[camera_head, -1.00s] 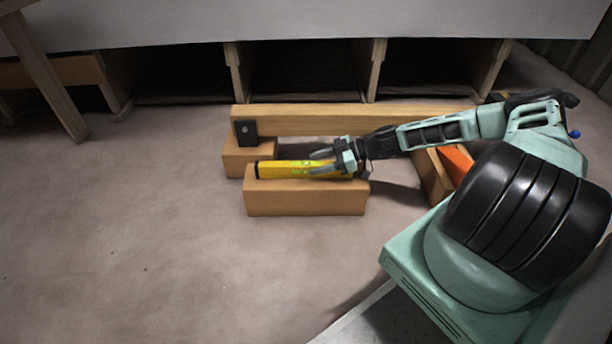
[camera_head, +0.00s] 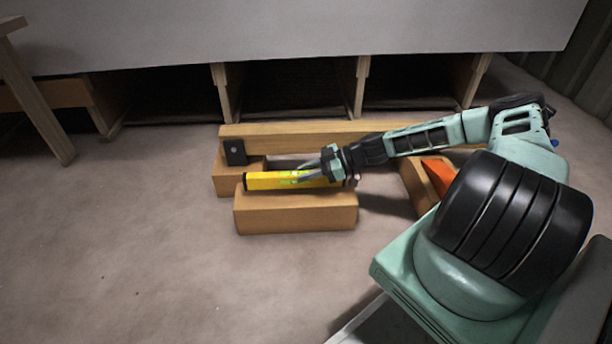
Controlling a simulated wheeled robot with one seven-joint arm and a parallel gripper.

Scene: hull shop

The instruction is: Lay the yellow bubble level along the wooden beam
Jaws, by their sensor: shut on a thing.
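The yellow bubble level (camera_head: 270,181) has a dark end cap and a greenish patch near its middle. It lies roughly level, left to right, directly over the front wooden block (camera_head: 295,217). I cannot tell whether it touches the block's top or hangs just above it. My gripper (camera_head: 308,172) is shut on the level, right of its middle, and hides part of it. The long wooden beam (camera_head: 285,136) lies behind, roughly parallel to the level and apart from it. My arm hides the beam's right part.
A dark plate (camera_head: 235,152) is on the beam's left end, above another wooden block (camera_head: 226,181). An orange object (camera_head: 438,174) lies beside a timber piece (camera_head: 418,185) at the right. A large pale panel (camera_head: 300,35) on wooden supports stands behind. The floor at left is clear.

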